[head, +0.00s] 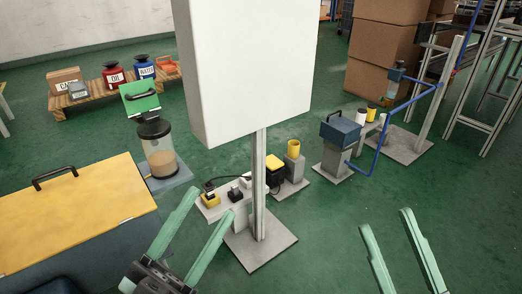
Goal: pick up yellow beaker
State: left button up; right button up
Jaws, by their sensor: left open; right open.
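A yellow beaker-like cup (293,149) stands upright on a grey pedestal, right of the post in the middle of the head view. A second, smaller yellow cup (371,113) stands farther back beside a white cup (361,116). I cannot tell which one is the task's beaker. My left gripper (212,203) is open and empty, with pale green fingers, in front of and left of the post. My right gripper (387,219) is open and empty over bare floor at the right. Both are apart from the yellow cups.
A large white panel (248,65) on a post and base plate (262,246) blocks the middle. A yellow-topped chest (85,215) stands at left. A blue-lidded grey box (338,140) and blue pipe (376,150) stand right of the pedestal. The floor at right front is clear.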

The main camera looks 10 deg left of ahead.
aim_at(294, 149)
jog(key=i+l+u, duration=0.2)
jog(key=i+l, duration=2.35)
jog(key=i+j, duration=0.2)
jog(key=i, duration=0.2)
